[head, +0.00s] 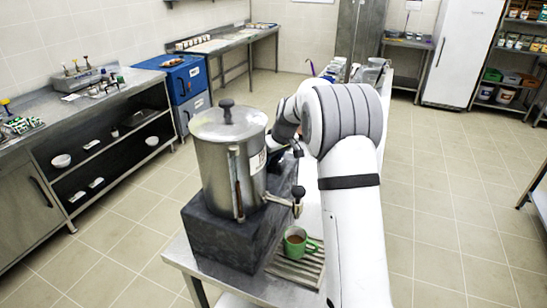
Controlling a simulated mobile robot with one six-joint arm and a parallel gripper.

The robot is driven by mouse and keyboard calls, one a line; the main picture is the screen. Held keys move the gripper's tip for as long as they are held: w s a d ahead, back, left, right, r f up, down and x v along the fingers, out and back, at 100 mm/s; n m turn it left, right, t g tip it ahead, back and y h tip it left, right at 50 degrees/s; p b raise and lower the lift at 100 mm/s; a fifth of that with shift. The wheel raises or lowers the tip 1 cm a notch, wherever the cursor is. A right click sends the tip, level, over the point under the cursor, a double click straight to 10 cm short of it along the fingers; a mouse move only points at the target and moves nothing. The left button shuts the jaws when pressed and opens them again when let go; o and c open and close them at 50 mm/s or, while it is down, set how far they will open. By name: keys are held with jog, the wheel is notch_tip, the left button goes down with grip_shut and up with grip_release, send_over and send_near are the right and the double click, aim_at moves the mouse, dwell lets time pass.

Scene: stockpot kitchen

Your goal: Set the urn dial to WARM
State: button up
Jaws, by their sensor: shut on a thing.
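The steel urn (222,165) with a lid and dark knob stands upright on a dark stone-like block. A label is partly visible on its right side. A tap (285,200) with a dark handle sticks out at its lower right. My arm bends down behind the urn's right side, and my dark gripper (279,158) is against that side, mostly hidden. It is shut on what appears to be the urn dial. The dial, its markings and its setting cannot be seen. A green mug (295,241) with brown liquid stands below the tap on a slatted drip tray (291,267).
The dark block (222,232) sits on a narrow steel table (185,260). My arm covers much of the table beyond. Counters with shelves (100,150) and a blue box (187,78) line the left. The tiled floor on the right is clear.

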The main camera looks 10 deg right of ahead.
jog(key=shift+f+n+b, duration=0.1)
jog(key=shift+n+b, duration=0.3)
jog(key=shift+b, duration=0.15)
jog(key=shift+w+f+n+y+b, duration=0.1)
jog(key=shift+n+y+b, duration=0.3)
jog(key=shift+n+b, duration=0.3)
jog(key=shift+d+n+g+y+b, duration=0.15)
jog(key=shift+n+g+y+b, duration=0.25)
jog(key=shift+n+b, duration=0.7)
jog(key=n, duration=0.1)
jog(key=n+g, duration=0.1)
jog(key=n, duration=0.2)
jog(key=shift+w+r+g+y, duration=0.15)
jog(key=shift+r+g+y, duration=0.15)
jog(key=shift+y, duration=0.1)
jog(key=shift+n+g, duration=0.6)
jog(key=shift+n, duration=1.1)
jog(key=o, duration=1)
jog(key=shift+f, duration=0.1)
